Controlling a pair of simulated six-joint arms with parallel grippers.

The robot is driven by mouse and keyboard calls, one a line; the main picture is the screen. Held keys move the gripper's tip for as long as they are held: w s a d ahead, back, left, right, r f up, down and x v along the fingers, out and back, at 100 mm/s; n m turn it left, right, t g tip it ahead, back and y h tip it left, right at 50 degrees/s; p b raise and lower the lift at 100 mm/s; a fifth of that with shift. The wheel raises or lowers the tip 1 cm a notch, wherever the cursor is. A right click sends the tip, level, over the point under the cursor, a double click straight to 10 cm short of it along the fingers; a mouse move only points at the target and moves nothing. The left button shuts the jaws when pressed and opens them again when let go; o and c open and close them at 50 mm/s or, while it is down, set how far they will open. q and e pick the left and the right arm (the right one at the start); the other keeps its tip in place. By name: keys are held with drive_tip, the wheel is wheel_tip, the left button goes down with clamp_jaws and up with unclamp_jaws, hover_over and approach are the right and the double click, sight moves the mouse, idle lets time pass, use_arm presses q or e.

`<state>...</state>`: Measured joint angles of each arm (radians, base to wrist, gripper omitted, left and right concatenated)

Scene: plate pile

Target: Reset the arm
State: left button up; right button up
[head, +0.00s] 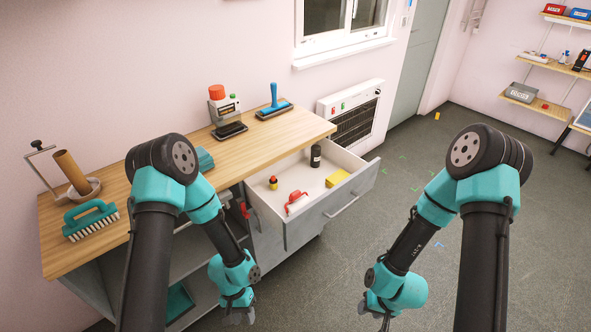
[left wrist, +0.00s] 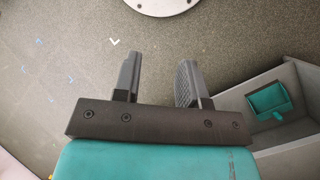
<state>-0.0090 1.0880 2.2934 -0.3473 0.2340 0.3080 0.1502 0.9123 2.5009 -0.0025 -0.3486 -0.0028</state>
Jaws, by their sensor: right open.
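My left gripper (head: 238,312) hangs low in front of the grey cabinet, below the open drawer. The left wrist view shows its two dark fingers (left wrist: 157,82) spread apart with only the floor seen between them. My right gripper (head: 385,316) hangs over the floor near the bottom edge of the head view, right of the cabinet and apart from it. It is open, and no object shows in it; its tips are small and partly cut off.
The cabinet's drawer (head: 345,200) is pulled out and holds a black bottle (head: 315,156), a yellow block (head: 337,177) and a red tool (head: 296,202). A teal brush (head: 90,218) lies on the wooden top (head: 185,160). The floor (head: 320,275) between my arms is clear.

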use_arm(q)
drive_tip(key=a+r+n+t+h, duration=0.1)
drive_tip(key=a+r+n+t, duration=0.2)
drive_tip(key=a+t, duration=0.3)
drive_tip(key=shift+w+r, duration=0.25)
drive_tip(key=shift+r, duration=0.4)
